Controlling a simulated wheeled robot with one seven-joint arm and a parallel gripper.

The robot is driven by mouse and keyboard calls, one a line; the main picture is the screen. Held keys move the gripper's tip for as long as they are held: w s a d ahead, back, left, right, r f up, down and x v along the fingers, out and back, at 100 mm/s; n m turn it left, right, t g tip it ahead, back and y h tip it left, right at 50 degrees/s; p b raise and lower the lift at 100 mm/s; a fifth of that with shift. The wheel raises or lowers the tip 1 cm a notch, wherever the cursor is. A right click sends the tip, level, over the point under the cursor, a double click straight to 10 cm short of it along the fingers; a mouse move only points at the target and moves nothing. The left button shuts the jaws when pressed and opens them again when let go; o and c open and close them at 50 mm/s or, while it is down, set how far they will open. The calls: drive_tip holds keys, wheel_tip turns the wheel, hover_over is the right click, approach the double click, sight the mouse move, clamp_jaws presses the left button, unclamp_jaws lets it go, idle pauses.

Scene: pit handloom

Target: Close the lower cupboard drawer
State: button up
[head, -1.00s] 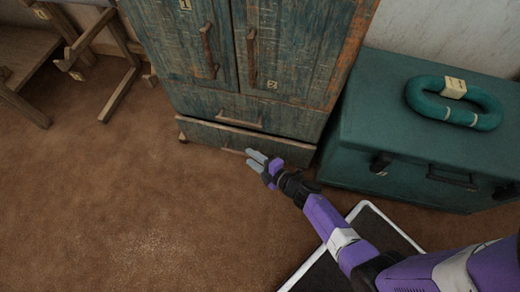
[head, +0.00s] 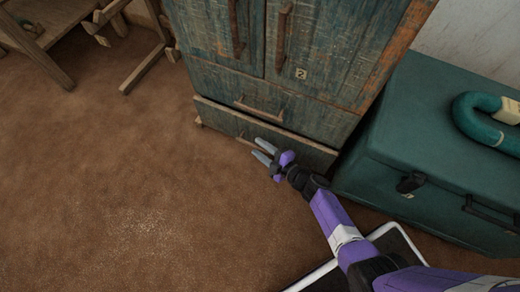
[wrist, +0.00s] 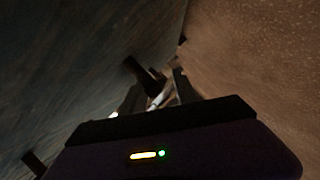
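The lower drawer (head: 215,115) is at the base of the worn blue-green wooden cupboard (head: 335,75) in the head view. Its front stands slightly proud, with a dark gap along its top edge. Its bar handle (head: 245,141) shows just left of my fingertips. My gripper (head: 261,151) is in front of the drawer, its two grey fingers apart with nothing visible between them. In the dim wrist view, a wooden front (wrist: 70,70) fills the left and a dark bar sticks out near the fingers. I cannot tell whether they touch.
The upper drawer (head: 270,108) looks shut. A green trunk (head: 430,150) with a teal ring on it stands close on the cupboard's right. A wooden frame (head: 145,65) stands at the upper left. The brown floor (head: 120,180) at left is clear.

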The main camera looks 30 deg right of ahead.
drive_tip(key=shift+w, duration=0.25)
drive_tip(key=shift+c, duration=0.2)
clamp_jaws()
idle(1.1)
